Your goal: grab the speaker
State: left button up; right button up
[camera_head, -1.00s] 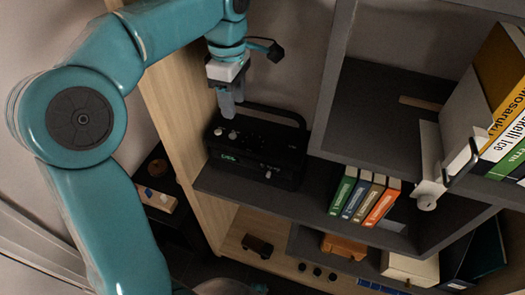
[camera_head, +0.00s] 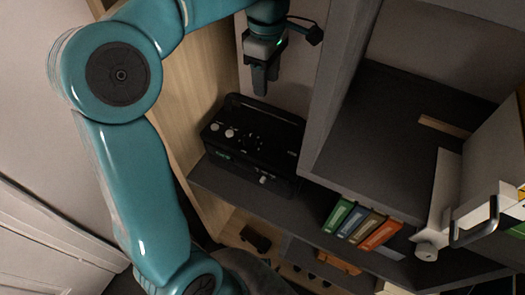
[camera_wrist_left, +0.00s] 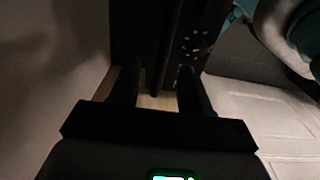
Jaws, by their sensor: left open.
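The speaker (camera_head: 240,156) is a black box with knobs, small buttons, a green display and a carrying handle. It stands on a dark shelf, left of the upright panel. My left gripper (camera_head: 265,92) points down just above and behind the speaker's handle, its jaws apart and empty. In the left wrist view, the two fingers of the left gripper (camera_wrist_left: 158,88) are spread. The speaker's dark top (camera_wrist_left: 199,35) with buttons lies beyond the fingertips, and the handle bar shows between them. Contact cannot be told. My right gripper is not in view.
A wooden side panel (camera_head: 200,75) stands left of the speaker and a grey upright panel (camera_head: 345,85) to its right. A white object with a black handle (camera_head: 480,218) is at right.

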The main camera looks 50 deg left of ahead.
pick_arm(q)
send_near(265, 125)
jog(key=shift+w+a+f+b, duration=0.2)
jog(key=shift+a+b, duration=0.1)
jog(key=shift+b, duration=0.15)
jog(key=f, duration=0.2)
jog(key=f+b, duration=0.1)
jog(key=f, duration=0.2)
jog(key=shift+s+d+f, duration=0.2)
jog(key=shift+d+f, duration=0.1)
jog(key=shift+f, duration=0.05)
grip_shut()
dwell(0.6)
jog(key=shift+w+r, duration=0.15)
